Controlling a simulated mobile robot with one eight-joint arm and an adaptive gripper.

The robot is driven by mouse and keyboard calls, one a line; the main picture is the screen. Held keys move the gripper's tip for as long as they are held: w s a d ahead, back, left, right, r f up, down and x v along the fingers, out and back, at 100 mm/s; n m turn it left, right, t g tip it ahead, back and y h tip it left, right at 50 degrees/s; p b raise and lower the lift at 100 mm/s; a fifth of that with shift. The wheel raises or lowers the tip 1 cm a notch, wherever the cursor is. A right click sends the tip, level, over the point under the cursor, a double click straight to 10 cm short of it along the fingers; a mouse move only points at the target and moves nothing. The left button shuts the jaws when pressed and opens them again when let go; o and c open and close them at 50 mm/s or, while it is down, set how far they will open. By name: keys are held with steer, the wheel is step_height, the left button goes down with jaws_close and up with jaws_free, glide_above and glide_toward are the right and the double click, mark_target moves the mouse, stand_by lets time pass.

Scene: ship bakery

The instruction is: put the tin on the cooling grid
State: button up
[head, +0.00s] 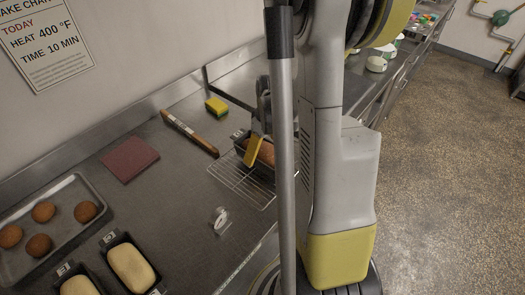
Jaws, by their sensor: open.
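A dark loaf tin (238,146) with a browned loaf (267,152) in it is at the far end of the wire cooling grid (238,184) on the steel counter. The tin appears to rest on the grid, but its far side and underside are hidden, so I cannot tell how fully it is supported. My gripper (257,145) is open at the tin, with a yellow finger in front of the loaf. My arm and a grey post hide the tin's right part. The near part of the grid is bare.
Two tins of pale dough (132,267) stand at the front, beside a tray (75,191) of several brown buns. A reddish-brown pad (130,159), a wooden-handled tool (190,132), a yellow-green sponge (216,107) and a small clear object (220,220) lie on the counter (170,185).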

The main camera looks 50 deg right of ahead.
steer(key=r+p, duration=0.1)
steer(key=r, duration=0.2)
steer(key=s+r+p, duration=0.1)
steer(key=r, duration=0.3)
steer(key=r+p, duration=0.1)
steer(key=r, duration=0.3)
steer(key=shift+s, duration=0.2)
steer(key=s+a+r+t, duration=0.1)
steer(key=a+r+t, duration=0.1)
steer(key=a, duration=0.6)
steer(key=s+a+r+t, duration=0.1)
steer(key=a+r+t, duration=0.1)
steer(key=a+r, duration=0.3)
steer(key=s+a+r+m+t, duration=0.1)
steer(key=s+a+r, duration=0.1)
steer(key=a, duration=1)
steer(key=shift+a+r+t, duration=0.3)
steer(key=shift+r+t, duration=0.1)
steer(key=shift+r, duration=0.45)
steer(key=shift+f, duration=0.1)
